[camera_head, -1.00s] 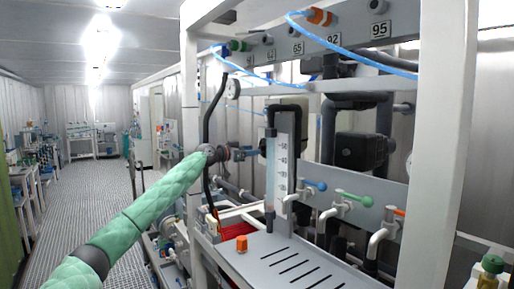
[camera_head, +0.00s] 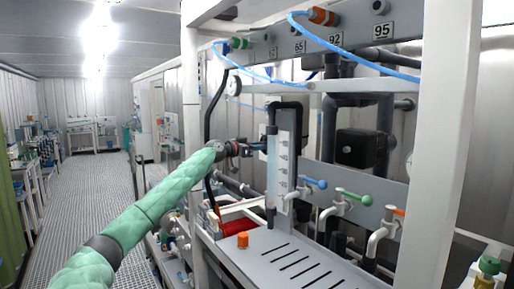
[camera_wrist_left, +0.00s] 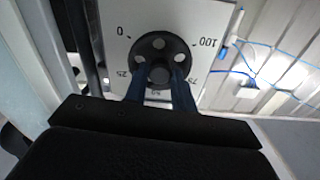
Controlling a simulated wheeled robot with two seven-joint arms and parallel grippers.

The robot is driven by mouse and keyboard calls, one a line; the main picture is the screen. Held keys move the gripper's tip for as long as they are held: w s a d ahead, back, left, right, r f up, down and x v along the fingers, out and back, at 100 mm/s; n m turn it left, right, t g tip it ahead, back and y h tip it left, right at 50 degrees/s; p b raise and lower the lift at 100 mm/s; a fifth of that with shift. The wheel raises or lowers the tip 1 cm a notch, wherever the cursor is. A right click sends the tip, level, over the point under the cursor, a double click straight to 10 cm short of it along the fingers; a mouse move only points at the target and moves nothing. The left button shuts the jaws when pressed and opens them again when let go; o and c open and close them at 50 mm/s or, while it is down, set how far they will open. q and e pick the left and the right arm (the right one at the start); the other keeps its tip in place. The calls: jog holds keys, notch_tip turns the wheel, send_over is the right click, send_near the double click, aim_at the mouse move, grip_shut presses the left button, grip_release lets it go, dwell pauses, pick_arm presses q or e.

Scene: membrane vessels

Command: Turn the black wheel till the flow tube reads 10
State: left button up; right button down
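The black wheel (camera_wrist_left: 160,44) sits on a white dial plate (camera_wrist_left: 114,28) marked from 0 to 100 in the left wrist view. In the head view my left gripper (camera_head: 247,149) points right, just left of the upright flow tube (camera_head: 283,165). The tube's scale is too small to read. The wheel is not clearly visible there. My right gripper is out of view.
A white frame post (camera_head: 191,110) stands close by my left wrist. Taps with blue (camera_head: 316,183), green (camera_head: 354,197) and orange handles stand right of the tube. A grey slotted bench (camera_head: 290,262) with an orange cap (camera_head: 243,240) lies below. The aisle at left is clear.

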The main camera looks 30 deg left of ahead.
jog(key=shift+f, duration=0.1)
pick_arm(q)
jog(key=shift+n+b, duration=1.55)
jog(key=shift+n, duration=1.15)
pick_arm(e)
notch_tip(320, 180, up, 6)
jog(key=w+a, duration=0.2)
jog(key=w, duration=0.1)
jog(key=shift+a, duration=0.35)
pick_arm(q)
jog(key=shift+a, duration=0.1)
jog(key=o, duration=1)
